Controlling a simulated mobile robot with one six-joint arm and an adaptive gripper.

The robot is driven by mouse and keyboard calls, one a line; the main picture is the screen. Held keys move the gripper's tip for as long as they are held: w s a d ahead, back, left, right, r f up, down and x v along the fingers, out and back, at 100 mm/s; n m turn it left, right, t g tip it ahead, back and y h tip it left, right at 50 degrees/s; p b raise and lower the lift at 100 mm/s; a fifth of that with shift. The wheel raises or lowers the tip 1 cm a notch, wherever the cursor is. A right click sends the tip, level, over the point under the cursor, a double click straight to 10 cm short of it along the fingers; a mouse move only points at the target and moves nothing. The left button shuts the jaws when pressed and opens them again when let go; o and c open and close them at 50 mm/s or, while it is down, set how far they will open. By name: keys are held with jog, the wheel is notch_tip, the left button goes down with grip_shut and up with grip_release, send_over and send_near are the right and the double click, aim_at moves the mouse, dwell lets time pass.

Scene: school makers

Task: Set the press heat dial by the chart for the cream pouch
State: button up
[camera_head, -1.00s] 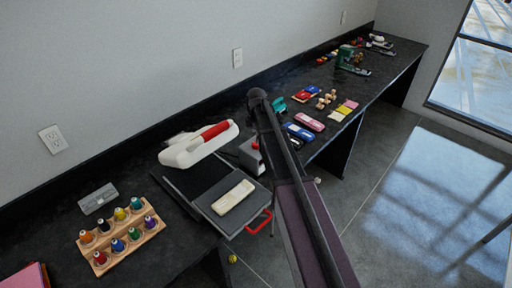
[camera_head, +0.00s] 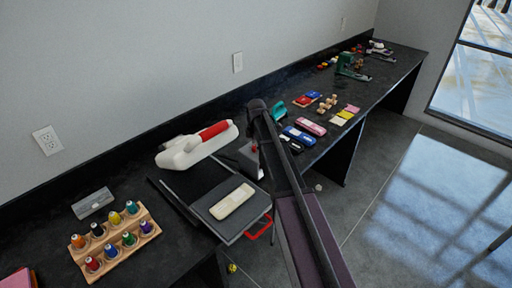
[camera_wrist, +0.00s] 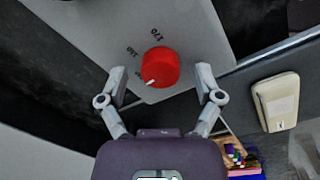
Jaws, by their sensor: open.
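The red press heat dial (camera_wrist: 158,67) is round and sits on a light grey panel (camera_wrist: 190,25). Its white pointer mark faces lower left in the wrist view. Printed numbers run along its upper left side; the top one looks like 170, the others are hard to read. My gripper (camera_wrist: 162,82) is open, with one finger on each side of the dial; I cannot tell if they touch it. The cream pouch (camera_head: 232,201) lies flat on the press's grey plate (camera_head: 212,205), and also shows in the wrist view (camera_wrist: 277,102). I cannot make out the chart.
A red handle (camera_head: 259,228) sticks out in front. A wooden rack of several thread spools (camera_head: 116,245) and a grey block (camera_head: 92,203) stand left. Coloured pouches and small items line the bench rightward.

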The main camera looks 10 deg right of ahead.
jog(key=c, duration=1.2)
jog(key=shift+o, duration=0.2)
jog(key=shift+m, duration=0.5)
jog(key=m, duration=0.4)
jog(key=shift+m, duration=0.3)
jog(key=m, duration=0.6)
jog(key=shift+h, duration=0.3)
jog(key=m, duration=0.6)
jog(key=shift+w+m+g, duration=0.1)
jog(key=shift+m+g, duration=0.3)
jog(key=m, duration=0.5)
jog(key=shift+m, duration=0.3)
